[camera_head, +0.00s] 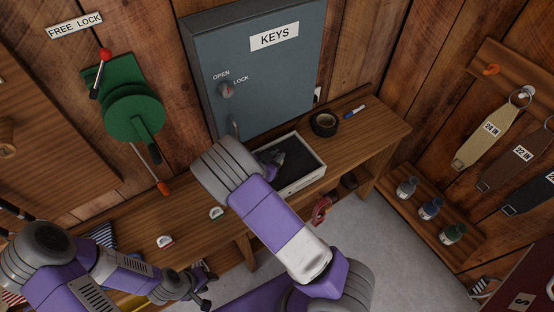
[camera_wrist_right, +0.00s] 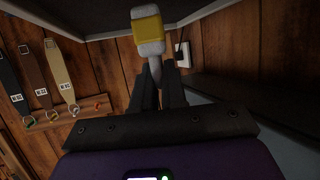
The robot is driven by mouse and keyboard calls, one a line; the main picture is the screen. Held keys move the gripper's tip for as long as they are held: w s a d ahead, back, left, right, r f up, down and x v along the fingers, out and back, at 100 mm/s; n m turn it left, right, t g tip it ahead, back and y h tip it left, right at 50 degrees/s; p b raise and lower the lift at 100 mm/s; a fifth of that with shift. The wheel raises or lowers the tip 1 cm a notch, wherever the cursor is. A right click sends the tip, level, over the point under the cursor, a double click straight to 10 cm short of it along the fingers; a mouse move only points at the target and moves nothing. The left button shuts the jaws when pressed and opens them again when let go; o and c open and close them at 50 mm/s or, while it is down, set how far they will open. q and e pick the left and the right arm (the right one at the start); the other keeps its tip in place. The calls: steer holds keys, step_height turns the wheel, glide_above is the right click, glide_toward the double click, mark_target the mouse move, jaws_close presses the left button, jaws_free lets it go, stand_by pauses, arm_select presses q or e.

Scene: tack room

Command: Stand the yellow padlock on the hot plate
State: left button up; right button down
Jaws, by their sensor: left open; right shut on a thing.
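The yellow padlock (camera_wrist_right: 148,29), a yellow band between grey ends, shows at the top of the right wrist view. My right gripper (camera_wrist_right: 158,72) is shut on its narrow grey part. In the head view my right gripper (camera_head: 274,157) is over a white-rimmed box with a dark inside (camera_head: 318,174), and I cannot make out the padlock there. This box may be the hot plate, but I cannot tell. I cannot tell whether the padlock touches the dark surface. My left gripper (camera_head: 209,288) is open and empty, low at the front of the bench.
The grey KEYS cabinet (camera_head: 275,75) stands behind the box. A black tape roll (camera_head: 324,124) and blue marker (camera_head: 355,112) lie to its right. Small white-and-red items (camera_head: 165,241) are on the bench to the left. A red item (camera_head: 320,210) is below the bench top. Straps hang at right.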

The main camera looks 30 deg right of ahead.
steer(key=shift+f, duration=0.55)
steer(key=shift+f, duration=0.15)
steer(key=c, duration=1.2)
jaws_free()
steer(key=shift+a+r, duration=0.15)
steer(key=shift+r, duration=0.1)
steer(key=p+v, duration=0.2)
steer(key=v, duration=0.9)
steer(key=shift+s+a+r, duration=0.2)
steer(key=shift+s+a, duration=0.05)
